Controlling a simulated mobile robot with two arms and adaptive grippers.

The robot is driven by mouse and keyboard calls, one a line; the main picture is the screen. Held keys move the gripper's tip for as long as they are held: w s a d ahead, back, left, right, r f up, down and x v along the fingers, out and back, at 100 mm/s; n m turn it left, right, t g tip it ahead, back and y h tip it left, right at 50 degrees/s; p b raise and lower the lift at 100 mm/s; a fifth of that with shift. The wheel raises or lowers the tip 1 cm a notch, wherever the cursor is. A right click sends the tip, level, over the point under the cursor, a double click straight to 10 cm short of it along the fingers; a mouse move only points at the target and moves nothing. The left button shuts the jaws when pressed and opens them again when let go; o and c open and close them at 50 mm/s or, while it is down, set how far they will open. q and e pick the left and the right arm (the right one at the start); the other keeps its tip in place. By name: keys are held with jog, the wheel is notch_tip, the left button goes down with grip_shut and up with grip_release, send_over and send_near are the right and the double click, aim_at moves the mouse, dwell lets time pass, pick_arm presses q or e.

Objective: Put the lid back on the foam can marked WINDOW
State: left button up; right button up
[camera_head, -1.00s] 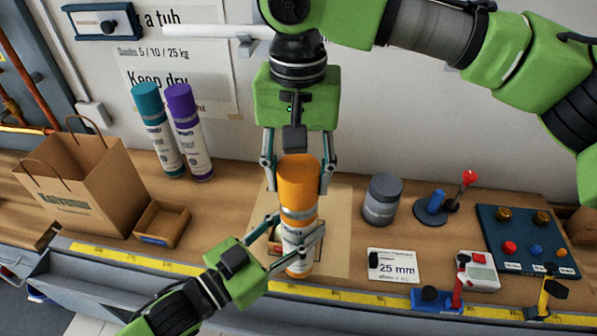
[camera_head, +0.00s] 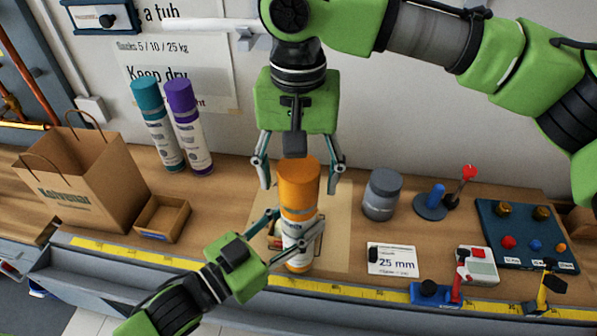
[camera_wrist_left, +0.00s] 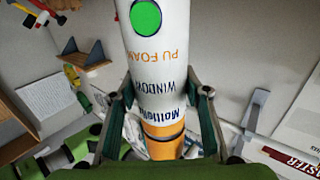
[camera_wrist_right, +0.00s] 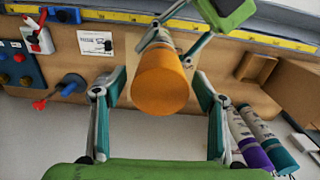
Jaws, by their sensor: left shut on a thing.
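The foam can (camera_head: 299,258) stands upright on the bench. The left wrist view reads PU FOAM and WINDOW on its white body (camera_wrist_left: 160,60). My left gripper (camera_head: 291,232) is shut around the can's body from the front left. The orange lid (camera_head: 298,184) sits on top of the can and looks straight. My right gripper (camera_head: 299,189) hangs above with its fingers spread on both sides of the lid. The right wrist view shows gaps between the fingers and the lid (camera_wrist_right: 161,83). The seam under the lid is too small to judge.
Teal (camera_head: 158,125) and purple (camera_head: 188,130) cans stand back left, near a paper bag (camera_head: 80,180) and a small open box (camera_head: 162,219). A grey jar (camera_head: 382,195) stands right of the can. A 25 mm card (camera_head: 393,261) lies in front of the jar.

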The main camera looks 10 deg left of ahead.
notch_tip(320, 180, up, 11)
jog(key=shift+r, duration=0.5)
dwell(0.7)
